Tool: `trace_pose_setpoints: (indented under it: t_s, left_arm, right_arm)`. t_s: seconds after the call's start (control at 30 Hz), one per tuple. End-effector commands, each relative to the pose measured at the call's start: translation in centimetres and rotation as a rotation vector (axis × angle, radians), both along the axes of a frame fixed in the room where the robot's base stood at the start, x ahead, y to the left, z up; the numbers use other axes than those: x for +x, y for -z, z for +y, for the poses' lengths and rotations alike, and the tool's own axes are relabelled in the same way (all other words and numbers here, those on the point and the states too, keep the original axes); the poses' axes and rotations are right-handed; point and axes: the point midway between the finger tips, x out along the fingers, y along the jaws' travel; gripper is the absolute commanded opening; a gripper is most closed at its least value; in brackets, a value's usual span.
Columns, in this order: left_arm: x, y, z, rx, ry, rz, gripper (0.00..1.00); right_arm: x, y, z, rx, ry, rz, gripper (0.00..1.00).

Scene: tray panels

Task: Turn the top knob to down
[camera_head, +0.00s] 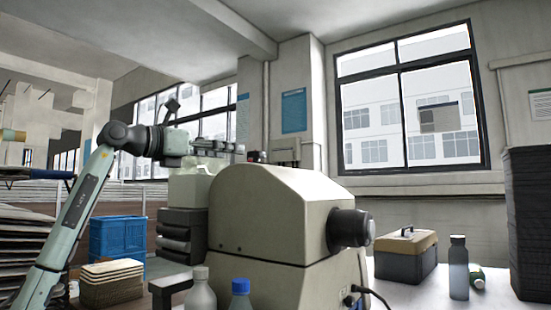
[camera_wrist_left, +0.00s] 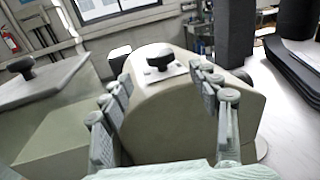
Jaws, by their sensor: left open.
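A beige machine housing (camera_head: 275,215) with a rounded top stands in the middle of the head view. In the left wrist view, a black top knob (camera_wrist_left: 160,63) sits on a pale plate on the housing (camera_wrist_left: 175,120). In the left wrist view the knob shows between and just beyond the fingertips of the gripper (camera_wrist_left: 160,76), with no visible contact. My right gripper is not in view.
A large black knob (camera_head: 350,228) sticks out of the housing's right side. Another black knob (camera_wrist_left: 21,66) shows on a surface at the left of the wrist view. Two bottles (camera_head: 240,295) stand in front. A toolbox (camera_head: 405,256) and a dark bottle (camera_head: 458,268) stand right.

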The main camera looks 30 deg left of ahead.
Motion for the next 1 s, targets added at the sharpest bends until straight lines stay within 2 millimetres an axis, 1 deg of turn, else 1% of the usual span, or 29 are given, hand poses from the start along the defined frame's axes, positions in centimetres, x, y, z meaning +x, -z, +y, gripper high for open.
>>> trace_pose_setpoints:
  t_s: [0.07, 0.17, 0.27, 0.5, 0.6, 0.77, 0.97, 1.0]
  left_arm:
    - [0.0, -0.1, 0.0, 0.000, -0.001, -0.001, 0.61]
    - [0.6, -0.1, -0.2, -0.001, 0.001, -0.001, 0.61]
    - [1.9, -0.2, -0.7, -0.003, 0.003, 0.000, 0.61]
    - [5.6, -0.2, -1.8, -0.003, 0.003, 0.000, 0.61]
    - [6.6, -0.1, -2.1, -0.002, 0.002, 0.000, 0.61]
    - [7.4, 0.0, -2.3, 0.000, 0.001, 0.000, 0.61]
    - [7.5, 0.0, -2.3, 0.001, 0.000, 0.000, 0.61]
    - [7.4, 0.0, -2.3, 0.001, 0.000, 0.000, 0.60]
  right_arm:
    - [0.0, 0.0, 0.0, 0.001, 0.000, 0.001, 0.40]
    - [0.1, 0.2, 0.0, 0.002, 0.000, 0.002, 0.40]
    - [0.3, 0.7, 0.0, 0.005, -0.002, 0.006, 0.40]
    - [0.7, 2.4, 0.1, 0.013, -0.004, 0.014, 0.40]
    - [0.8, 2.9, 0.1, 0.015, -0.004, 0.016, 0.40]
    - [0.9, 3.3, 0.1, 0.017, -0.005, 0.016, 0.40]
    - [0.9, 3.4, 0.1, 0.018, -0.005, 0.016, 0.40]
    - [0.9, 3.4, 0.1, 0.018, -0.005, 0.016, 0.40]
